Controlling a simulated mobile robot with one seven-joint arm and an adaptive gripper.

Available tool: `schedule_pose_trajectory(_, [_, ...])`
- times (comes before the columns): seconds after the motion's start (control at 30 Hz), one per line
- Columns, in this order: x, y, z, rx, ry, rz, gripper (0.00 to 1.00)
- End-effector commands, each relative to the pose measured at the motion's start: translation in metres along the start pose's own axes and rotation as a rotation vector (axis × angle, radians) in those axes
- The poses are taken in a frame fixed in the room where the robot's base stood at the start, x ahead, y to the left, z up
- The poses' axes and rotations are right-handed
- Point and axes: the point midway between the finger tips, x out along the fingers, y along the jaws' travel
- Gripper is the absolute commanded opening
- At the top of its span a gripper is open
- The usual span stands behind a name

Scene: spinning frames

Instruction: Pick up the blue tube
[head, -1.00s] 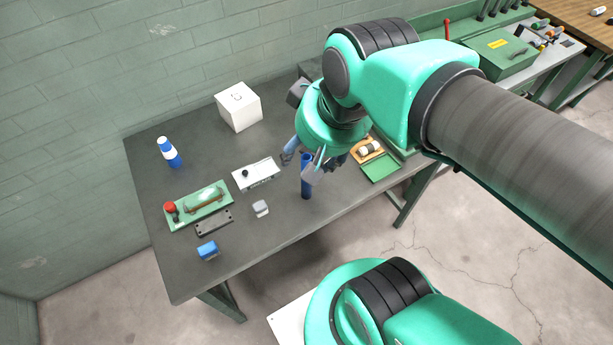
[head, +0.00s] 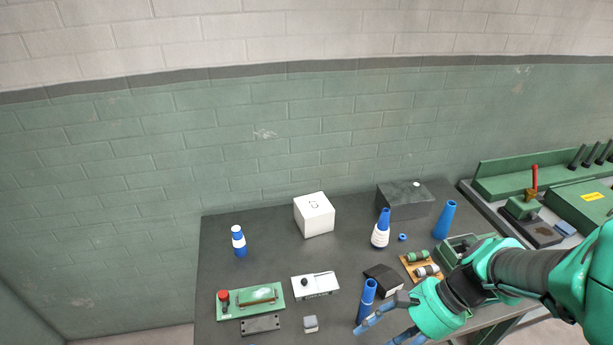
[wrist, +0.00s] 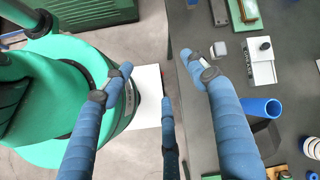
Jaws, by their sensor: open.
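The blue tube (head: 366,300) stands upright on the dark workbench, near its front edge in the head view. In the wrist view its open end (wrist: 260,107) shows to the right of the right-hand finger, outside the space between the fingers. My gripper (head: 376,335) is beside the tube, at its lower right in the head view, partly cut off by the bottom edge. In the wrist view my gripper (wrist: 157,64) has its blue fingers spread, with nothing between them. I cannot tell whether a finger touches the tube.
Another blue tube-like piece (head: 445,220) stands farther back. Blue-and-white bottles (head: 381,230) (head: 238,241), a white box (head: 314,214), a black box (head: 383,280), a white switch box (head: 315,286) and a green board (head: 251,301) stand around.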

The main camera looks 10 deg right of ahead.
Motion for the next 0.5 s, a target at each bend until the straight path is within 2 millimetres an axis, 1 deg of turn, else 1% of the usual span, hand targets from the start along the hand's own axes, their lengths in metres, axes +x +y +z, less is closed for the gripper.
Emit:
schedule_pose_trajectory(0.03, [0.004, 0.003, -0.002, 0.055, -0.030, -0.036, 0.58])
schedule_pose_trajectory(0.2, [0.014, 0.006, -0.009, 0.215, -0.114, -0.164, 0.58])
schedule_pose_trajectory(0.5, [0.022, 0.007, -0.026, 0.482, -0.248, -0.424, 0.58])
